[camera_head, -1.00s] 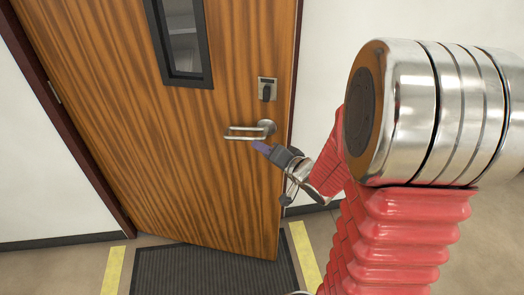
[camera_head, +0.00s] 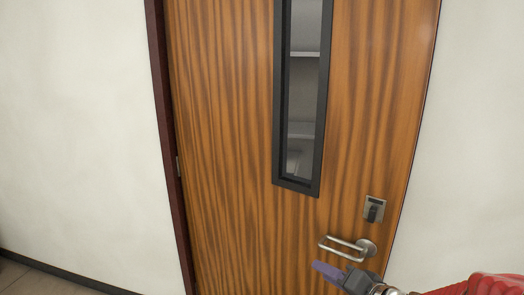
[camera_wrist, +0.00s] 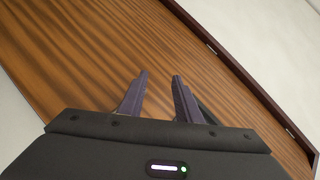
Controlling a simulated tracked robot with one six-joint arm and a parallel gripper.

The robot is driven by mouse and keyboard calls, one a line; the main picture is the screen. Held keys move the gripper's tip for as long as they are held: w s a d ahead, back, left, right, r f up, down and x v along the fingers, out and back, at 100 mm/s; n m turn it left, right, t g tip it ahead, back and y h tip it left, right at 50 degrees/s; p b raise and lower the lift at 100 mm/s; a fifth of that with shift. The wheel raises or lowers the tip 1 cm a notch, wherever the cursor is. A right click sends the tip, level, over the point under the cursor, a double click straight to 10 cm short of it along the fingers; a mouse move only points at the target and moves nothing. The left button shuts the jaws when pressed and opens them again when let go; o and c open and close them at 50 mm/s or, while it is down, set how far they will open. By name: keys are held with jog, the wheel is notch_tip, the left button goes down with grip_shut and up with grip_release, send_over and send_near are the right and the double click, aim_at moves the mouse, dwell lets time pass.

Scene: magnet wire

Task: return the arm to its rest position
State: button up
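My gripper (camera_head: 328,271) is at the lower right of the head view, just below the door's lever handle (camera_head: 345,247), and looks apart from it. In the wrist view its two purple fingers (camera_wrist: 158,84) stand apart with a gap between them and nothing in it. My red arm (camera_head: 480,286) shows only at the bottom right corner of the head view; the rest of it is out of frame. The handle does not show in the wrist view.
The wooden door (camera_head: 235,150) has a narrow dark-framed window (camera_head: 304,90) and a lock plate (camera_head: 374,209) above the handle. It looks shut in its dark red frame (camera_head: 165,130). White walls (camera_head: 75,130) stand on both sides.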

jog(key=s+a+r+n+g+y, duration=0.15)
jog(key=s+a+n+g, duration=0.4)
jog(key=s+a, duration=0.6)
jog(key=s+d+r+h, duration=0.4)
jog(key=s+d+h, duration=0.4)
jog(key=s+d, duration=0.1)
jog(key=shift+s+d+g, duration=0.35)
jog(key=shift+d+g, duration=0.1)
jog(key=shift+d, duration=0.2)
jog(key=shift+r, duration=0.1)
jog(key=shift+c, duration=0.7)
